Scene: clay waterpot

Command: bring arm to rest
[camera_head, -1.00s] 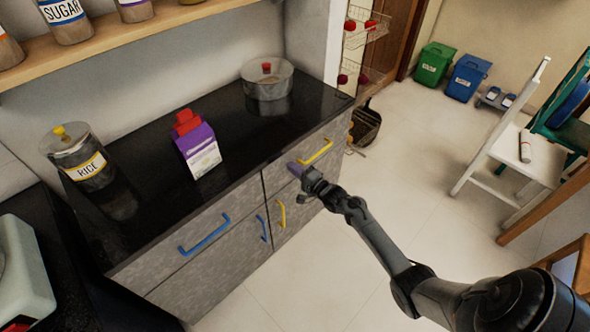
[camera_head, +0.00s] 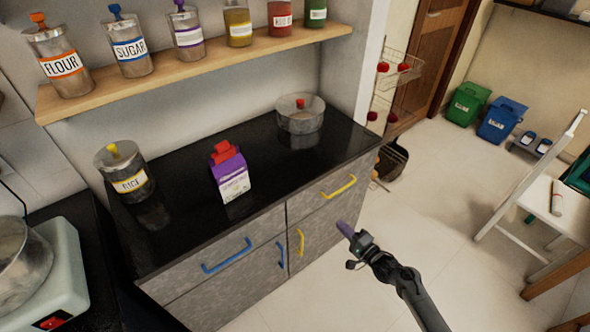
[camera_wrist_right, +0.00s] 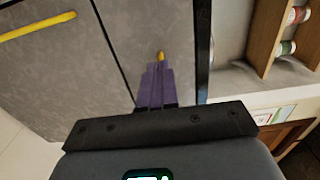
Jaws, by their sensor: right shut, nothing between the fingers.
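My right gripper (camera_head: 345,229) is in front of the grey cabinet (camera_head: 262,256), near the yellow-handled doors and apart from the counter top. Its purple fingers are together with nothing between them. In the right wrist view the shut fingers (camera_wrist_right: 156,84) point toward the grey cabinet face, with a bit of yellow handle (camera_wrist_right: 161,56) showing just beyond their tips. Whether they touch the cabinet cannot be told. My left gripper is not in view.
The black counter (camera_head: 180,225) holds a rice jar (camera_head: 127,178), a purple carton (camera_head: 230,175) and a glass pot (camera_head: 300,116). A shelf (camera_head: 190,62) with several jars hangs above. A white chair (camera_head: 545,207) stands at the right. The floor (camera_head: 430,195) between is open.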

